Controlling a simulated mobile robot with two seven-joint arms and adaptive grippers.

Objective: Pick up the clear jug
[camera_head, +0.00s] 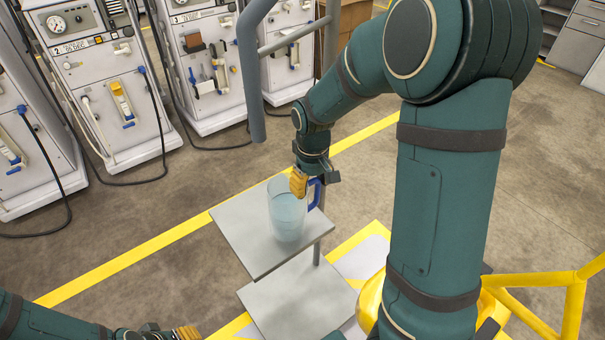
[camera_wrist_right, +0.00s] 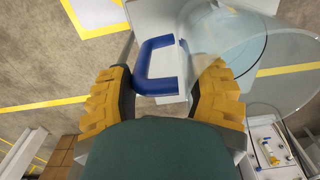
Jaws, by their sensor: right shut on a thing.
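The clear jug (camera_head: 287,214), a see-through pale blue vessel with a blue handle (camera_head: 315,193), is upright over the upper grey shelf of a small stand. I cannot tell whether its base touches the shelf. My right gripper (camera_head: 312,178) is at the handle side of the jug's rim and is shut on the jug. In the right wrist view the blue handle (camera_wrist_right: 157,67) lies between the yellow fingers, and the clear body is at the right; the exact contact is partly hidden. My left gripper (camera_head: 180,333) is at the bottom edge, partly cut off, away from the jug.
The stand's upper shelf (camera_head: 240,222) is otherwise bare, and so is its lower shelf (camera_head: 300,300). A grey upright pole (camera_head: 251,85) rises behind. Dialysis machines (camera_head: 100,80) with hoses line the back left. A yellow rail (camera_head: 535,280) is at the lower right.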

